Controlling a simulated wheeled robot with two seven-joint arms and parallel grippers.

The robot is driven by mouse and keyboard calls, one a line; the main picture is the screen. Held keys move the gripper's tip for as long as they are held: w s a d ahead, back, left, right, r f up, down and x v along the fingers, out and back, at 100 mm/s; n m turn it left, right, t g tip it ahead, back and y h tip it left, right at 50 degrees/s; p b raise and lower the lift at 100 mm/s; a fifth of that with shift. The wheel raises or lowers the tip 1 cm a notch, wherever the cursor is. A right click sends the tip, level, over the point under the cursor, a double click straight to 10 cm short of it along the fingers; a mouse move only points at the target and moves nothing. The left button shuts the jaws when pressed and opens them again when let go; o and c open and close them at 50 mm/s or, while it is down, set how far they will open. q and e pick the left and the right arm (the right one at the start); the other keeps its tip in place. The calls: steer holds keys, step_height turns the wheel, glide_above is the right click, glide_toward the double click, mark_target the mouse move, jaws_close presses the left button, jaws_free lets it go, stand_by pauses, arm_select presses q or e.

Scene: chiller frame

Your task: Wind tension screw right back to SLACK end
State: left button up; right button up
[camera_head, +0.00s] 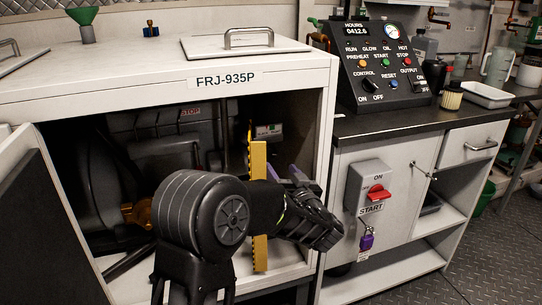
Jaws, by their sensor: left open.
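My left gripper (285,173) reaches into the open front of the cabinet marked FRJ-935P, right of its middle. Its two purplish finger ends show apart, with a gap between them, so it is open. A yellow upright strip (258,162) with a notched edge stands just left of the fingers, partly behind my arm. I cannot make out the tension screw or a SLACK mark; my wrist and the dark interior hide that area. My right gripper is not in view.
The cabinet (205,80) frames the opening closely around my arm. Dark machinery (165,150) fills its left inside. To the right stand a control panel (385,70), a red START switch (376,193) and a purple padlock (366,241). The floor at far right is clear.

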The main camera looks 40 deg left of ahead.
mark_target(271, 155)
arm_select(q)
steer(key=b+x, duration=0.2)
steer(key=x, duration=0.5)
steer(key=shift+f, duration=0.15)
steer(key=shift+w+a, duration=0.2)
steer(key=shift+a, duration=0.2)
steer(key=shift+c, duration=0.2)
jaws_close()
